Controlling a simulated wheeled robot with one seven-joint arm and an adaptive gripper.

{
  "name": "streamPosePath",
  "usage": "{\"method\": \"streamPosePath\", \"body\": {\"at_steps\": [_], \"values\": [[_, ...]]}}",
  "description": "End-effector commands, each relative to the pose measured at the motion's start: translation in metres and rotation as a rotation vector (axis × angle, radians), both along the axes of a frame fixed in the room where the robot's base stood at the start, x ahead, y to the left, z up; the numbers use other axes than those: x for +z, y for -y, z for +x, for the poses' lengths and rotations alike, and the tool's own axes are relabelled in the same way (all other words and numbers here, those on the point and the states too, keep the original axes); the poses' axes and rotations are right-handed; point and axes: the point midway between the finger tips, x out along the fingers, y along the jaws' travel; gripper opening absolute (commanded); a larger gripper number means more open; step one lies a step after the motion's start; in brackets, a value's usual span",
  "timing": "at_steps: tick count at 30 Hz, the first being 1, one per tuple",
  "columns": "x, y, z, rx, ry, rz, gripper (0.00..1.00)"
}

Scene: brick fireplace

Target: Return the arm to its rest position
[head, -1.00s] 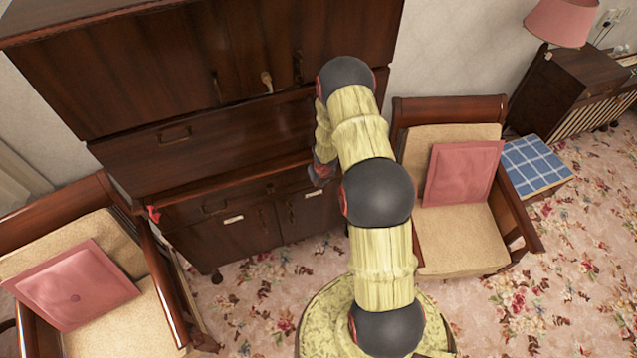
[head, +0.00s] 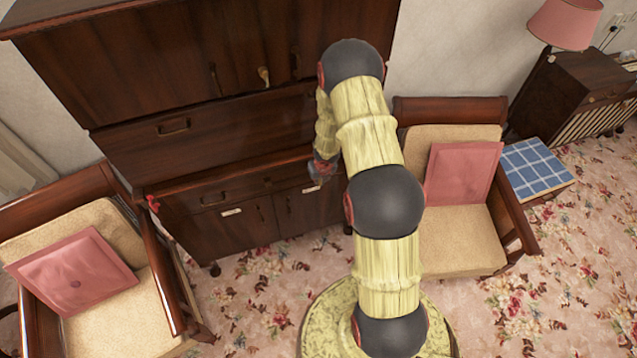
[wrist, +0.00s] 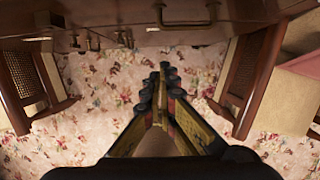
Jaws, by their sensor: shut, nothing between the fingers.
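My gripper (wrist: 167,75) shows in the wrist view with its two dark fingers together and nothing between them. It hangs over the floral carpet (wrist: 105,95). In the head view my arm rises from the base and bends over in front of the dark wooden cabinet (head: 210,140). The far end of the arm hangs on the left side of the upper links, close to the cabinet's front in the picture. The fingers themselves cannot be made out in the head view.
An armchair with a pink cushion (head: 75,272) stands at left, another with a pink cushion (head: 462,174) at right, close beside the arm in the picture. A blue checked stool (head: 537,167) and a pink lamp (head: 565,22) are farther right. Carpet at lower right is clear.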

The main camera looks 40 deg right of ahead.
Motion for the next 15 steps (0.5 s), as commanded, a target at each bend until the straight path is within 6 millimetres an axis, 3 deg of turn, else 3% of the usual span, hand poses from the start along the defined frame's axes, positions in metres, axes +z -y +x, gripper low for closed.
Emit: {"method": "streamPosePath", "body": {"at_steps": [1,6,15], "values": [[0.013,0.0,-0.002,0.0,0.001,-0.001,0.0],[0.035,-0.002,-0.009,0.0,0.001,-0.001,0.0],[0.045,-0.003,-0.013,-0.001,0.0,-0.001,0.0]]}}
